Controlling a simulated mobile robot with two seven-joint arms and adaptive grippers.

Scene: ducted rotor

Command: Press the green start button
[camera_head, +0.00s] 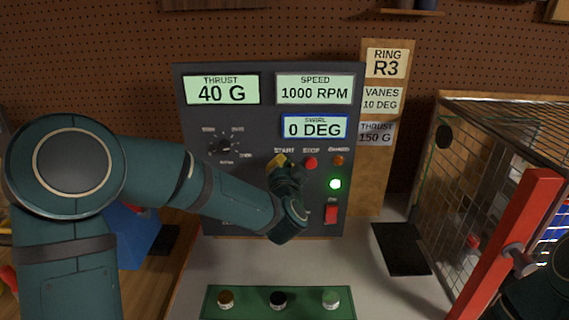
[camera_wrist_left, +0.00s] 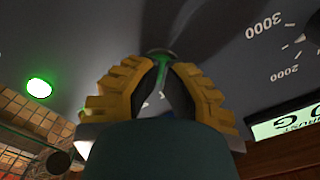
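The grey control panel (camera_head: 190,110) stands upright in front of me, with a START label above my left gripper's tips. My left gripper (camera_head: 278,160) is at the START spot, its yellow fingertips drawn together and pointing at the panel. In the left wrist view, the fingertips (camera_wrist_left: 164,64) come together over the green start button (camera_wrist_left: 161,57), which is mostly hidden behind them. I cannot tell whether they touch it. In the head view the gripper covers the button.
A red STOP button (camera_head: 310,163) sits just right of my left fingertips, beside an orange lamp (camera_head: 338,160). A green lamp (camera_head: 335,184) is lit above a red switch (camera_head: 331,214). A green tray (camera_head: 250,304) holds three jars. A mesh cage with a red bar (camera_head: 510,240) stands right.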

